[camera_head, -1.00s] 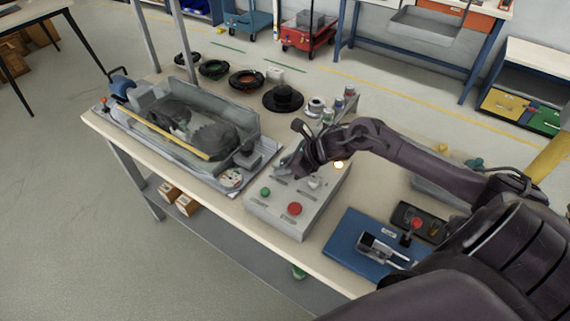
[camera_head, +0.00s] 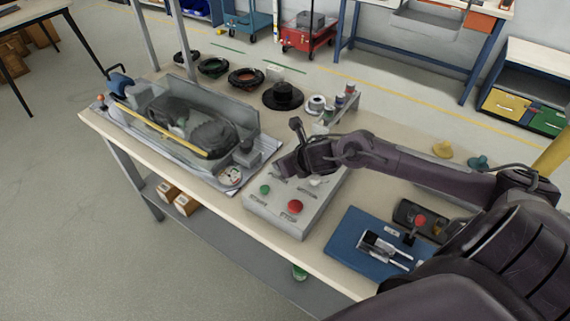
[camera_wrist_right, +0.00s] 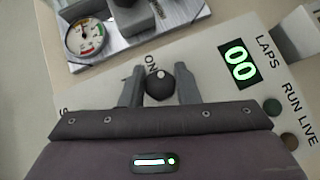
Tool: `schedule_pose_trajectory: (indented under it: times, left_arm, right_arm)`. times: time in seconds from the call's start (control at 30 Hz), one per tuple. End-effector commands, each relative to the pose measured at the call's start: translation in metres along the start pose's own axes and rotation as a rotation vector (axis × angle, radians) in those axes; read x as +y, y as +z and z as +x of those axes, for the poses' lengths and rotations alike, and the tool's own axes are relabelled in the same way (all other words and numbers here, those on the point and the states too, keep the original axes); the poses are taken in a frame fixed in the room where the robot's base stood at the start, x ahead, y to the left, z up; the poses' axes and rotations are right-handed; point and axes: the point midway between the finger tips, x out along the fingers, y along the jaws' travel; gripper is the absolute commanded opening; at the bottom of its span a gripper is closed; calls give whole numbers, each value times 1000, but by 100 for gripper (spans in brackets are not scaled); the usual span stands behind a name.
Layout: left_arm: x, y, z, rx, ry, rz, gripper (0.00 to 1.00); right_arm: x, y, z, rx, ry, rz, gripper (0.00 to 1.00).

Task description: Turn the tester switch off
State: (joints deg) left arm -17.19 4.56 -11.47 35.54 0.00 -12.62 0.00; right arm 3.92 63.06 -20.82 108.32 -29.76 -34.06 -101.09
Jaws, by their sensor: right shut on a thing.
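The grey tester box (camera_head: 283,219) stands on the bench in the head view, with a green button (camera_head: 265,190), a red button (camera_head: 295,206) and a light knob (camera_head: 315,181) on its panel. The tester switch, a dark round-tipped lever (camera_wrist_right: 158,84), shows in the right wrist view beside the label ON. My right gripper (camera_wrist_right: 160,90) is shut on it, one finger on each side. In the head view my right gripper (camera_head: 288,167) is over the box's far left part and hides the switch. My left gripper is not in view.
A clear-walled track case (camera_head: 185,125) and a round gauge (camera_wrist_right: 85,38) lie left of the box. A blue board (camera_head: 345,238) with a lever lies at right. Spools (camera_head: 317,104) and a black disc (camera_head: 283,97) stand behind.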

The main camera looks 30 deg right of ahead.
Motion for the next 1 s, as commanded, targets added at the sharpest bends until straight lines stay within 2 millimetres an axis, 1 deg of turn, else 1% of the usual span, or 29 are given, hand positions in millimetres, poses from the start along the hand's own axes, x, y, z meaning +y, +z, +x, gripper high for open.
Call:
schedule_pose_trajectory:
  times: [0.03, 0.17, 0.43, 0.67, 1.0]
  left_arm:
    - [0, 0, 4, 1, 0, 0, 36]
    - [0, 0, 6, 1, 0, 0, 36]
    - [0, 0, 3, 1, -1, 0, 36]
    - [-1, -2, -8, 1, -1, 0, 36]
    - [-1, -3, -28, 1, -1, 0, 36]
  right_arm:
    - [1, 0, 1, -2, -31, 31, 6]
    - [1, 0, 1, -2, -118, 120, 6]
    - [2, 2, 0, -2, -298, 303, 6]
    - [2, 3, -2, 0, -452, 456, 6]
    - [1, 3, -2, 2, -648, 648, 6]
